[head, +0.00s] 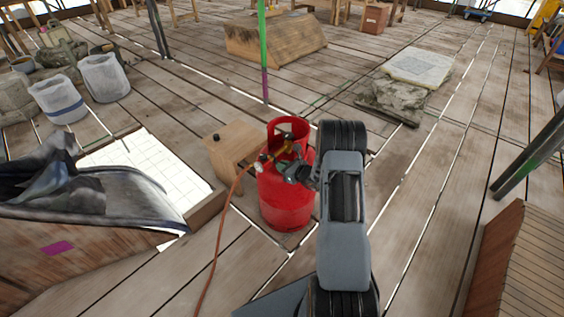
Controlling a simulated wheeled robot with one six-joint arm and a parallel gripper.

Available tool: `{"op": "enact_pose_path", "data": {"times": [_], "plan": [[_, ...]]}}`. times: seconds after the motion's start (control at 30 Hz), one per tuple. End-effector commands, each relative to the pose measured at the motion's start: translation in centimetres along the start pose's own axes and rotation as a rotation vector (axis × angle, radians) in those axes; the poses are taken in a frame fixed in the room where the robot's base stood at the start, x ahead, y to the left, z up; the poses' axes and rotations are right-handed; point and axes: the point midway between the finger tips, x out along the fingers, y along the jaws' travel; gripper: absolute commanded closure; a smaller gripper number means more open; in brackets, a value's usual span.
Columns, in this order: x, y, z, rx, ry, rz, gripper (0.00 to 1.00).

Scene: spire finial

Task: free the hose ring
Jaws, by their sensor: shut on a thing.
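A red gas cylinder (285,196) stands upright on the plank floor, with an open collar around its top. A brass-coloured fitting (271,157) sits at the cylinder's top, and an orange hose (227,220) runs from it down to the floor at the lower left. My gripper (290,166) is at the fitting, in front of the collar. It is shut on a part there, which looks like the hose ring, but the ring is too small and too covered by the jaws to make out. My arm hides the cylinder's right side.
A small wooden box (233,148) stands just left of the cylinder. A floor opening with white tiles (150,175) and a dark cloth (80,195) lie further left. Pale buckets (104,78) stand at the back left. Stone slabs (418,67) lie at the back right; planks between are clear.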

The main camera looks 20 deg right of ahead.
Motion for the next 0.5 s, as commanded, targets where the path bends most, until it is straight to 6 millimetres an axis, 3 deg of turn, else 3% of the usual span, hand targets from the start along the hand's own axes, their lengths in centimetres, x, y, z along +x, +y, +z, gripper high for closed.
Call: {"op": "enact_pose_path", "data": {"times": [0.03, 0.5], "plan": [[-0.25, 0.0, 0.88, -0.001, 0.03, 0.0, 1.0], [-0.28, -0.06, 0.53, -0.001, 0.097, -0.002, 1.0]]}}
